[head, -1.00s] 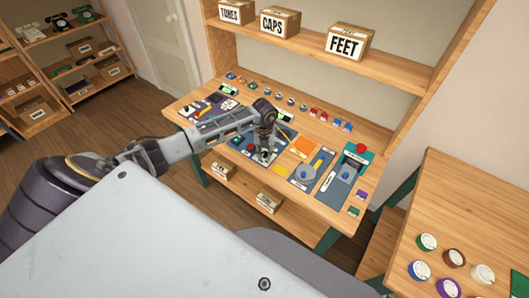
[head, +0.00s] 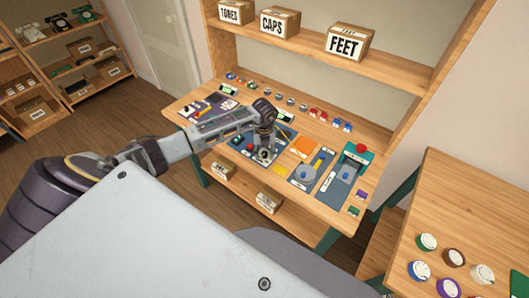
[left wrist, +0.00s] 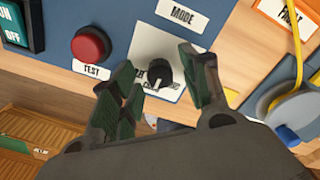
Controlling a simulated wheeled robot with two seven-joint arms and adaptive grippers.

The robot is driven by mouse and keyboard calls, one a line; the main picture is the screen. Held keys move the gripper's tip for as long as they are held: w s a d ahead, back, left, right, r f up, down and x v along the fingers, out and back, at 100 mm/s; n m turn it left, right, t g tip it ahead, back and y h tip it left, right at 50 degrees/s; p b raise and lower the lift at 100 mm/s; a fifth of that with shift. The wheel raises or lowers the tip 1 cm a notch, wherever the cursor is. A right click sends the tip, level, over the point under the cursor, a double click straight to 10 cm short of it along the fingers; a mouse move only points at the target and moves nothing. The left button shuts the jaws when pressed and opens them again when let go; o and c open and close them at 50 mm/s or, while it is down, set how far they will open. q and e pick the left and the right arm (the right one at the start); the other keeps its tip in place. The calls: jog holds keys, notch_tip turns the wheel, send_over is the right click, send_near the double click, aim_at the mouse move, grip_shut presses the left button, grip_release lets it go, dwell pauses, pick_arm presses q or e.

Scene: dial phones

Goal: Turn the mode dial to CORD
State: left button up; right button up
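The mode dial (left wrist: 160,72) is a black knob on a white plate, under the MODE label (left wrist: 183,15) of a blue panel. A pale mark on the knob points toward the lower edge of the plate in the left wrist view. Lettering beside the knob is partly hidden. My left gripper (left wrist: 157,63) has its green-padded fingers apart, one side left of the knob and one right, with gaps visible. In the head view the left gripper (head: 264,155) is over the blue panel and hides the dial. My right gripper is not in view.
A red TEST button (left wrist: 90,45) sits close left of the fingers. A grey round part with a yellow cord (left wrist: 292,112) is at right. Several small parts line the bench back (head: 290,100). A side table (head: 470,215) with coloured dials stands at right.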

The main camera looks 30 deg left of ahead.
aim_at(264, 153)
pick_arm(q)
notch_tip(264, 153, up, 12)
dwell(1.0)
jog(key=shift+a, duration=0.15)
dwell(0.7)
